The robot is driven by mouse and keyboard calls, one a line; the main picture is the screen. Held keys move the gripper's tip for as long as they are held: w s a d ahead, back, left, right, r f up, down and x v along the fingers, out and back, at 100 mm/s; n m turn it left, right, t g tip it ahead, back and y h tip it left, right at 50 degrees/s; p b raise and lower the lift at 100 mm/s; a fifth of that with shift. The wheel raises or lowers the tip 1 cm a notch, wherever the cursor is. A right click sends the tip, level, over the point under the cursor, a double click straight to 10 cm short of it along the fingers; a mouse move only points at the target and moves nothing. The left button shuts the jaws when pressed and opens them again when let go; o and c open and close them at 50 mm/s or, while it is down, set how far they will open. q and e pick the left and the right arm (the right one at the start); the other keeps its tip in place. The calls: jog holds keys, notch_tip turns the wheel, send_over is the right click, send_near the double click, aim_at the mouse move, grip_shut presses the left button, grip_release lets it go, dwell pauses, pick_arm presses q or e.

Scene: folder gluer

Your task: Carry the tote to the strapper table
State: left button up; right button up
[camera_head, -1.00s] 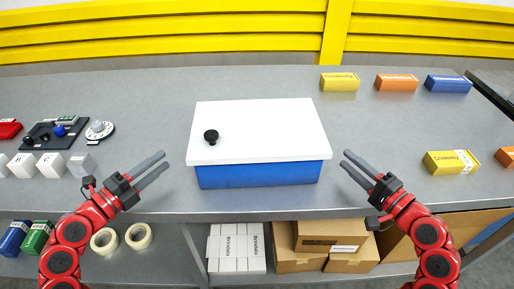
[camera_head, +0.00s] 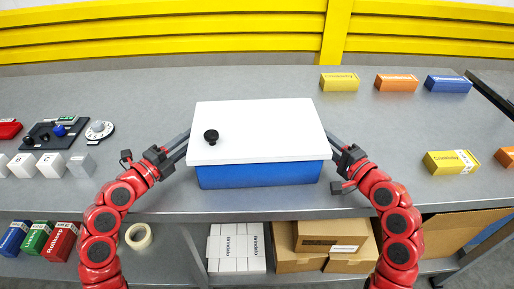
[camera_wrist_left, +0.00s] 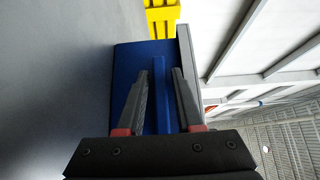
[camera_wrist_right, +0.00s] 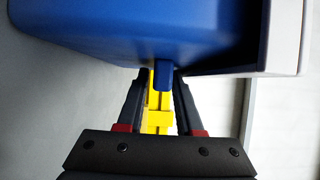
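The tote (camera_head: 258,174) is a blue box with a white lid (camera_head: 262,128) and a black knob on the lid; it stands on the grey table. My left gripper (camera_head: 187,142) is at its left side, and my right gripper (camera_head: 331,136) is at its right side. In the left wrist view the open fingers (camera_wrist_left: 160,95) straddle a blue ridge on the tote's side. In the right wrist view the open fingers (camera_wrist_right: 157,92) have a blue tab of the tote (camera_wrist_right: 120,30) between their tips. Neither gripper is closed on it.
A control panel (camera_head: 52,134) and white blocks are on the left. Yellow (camera_head: 340,82), orange (camera_head: 396,83) and blue (camera_head: 448,84) cartons stand at the back right; another yellow carton (camera_head: 451,162) is nearer. Brown boxes (camera_head: 330,236) sit on the shelf below.

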pick_arm(q)
grip_shut()
pick_arm(e)
grip_shut()
dwell(0.9)
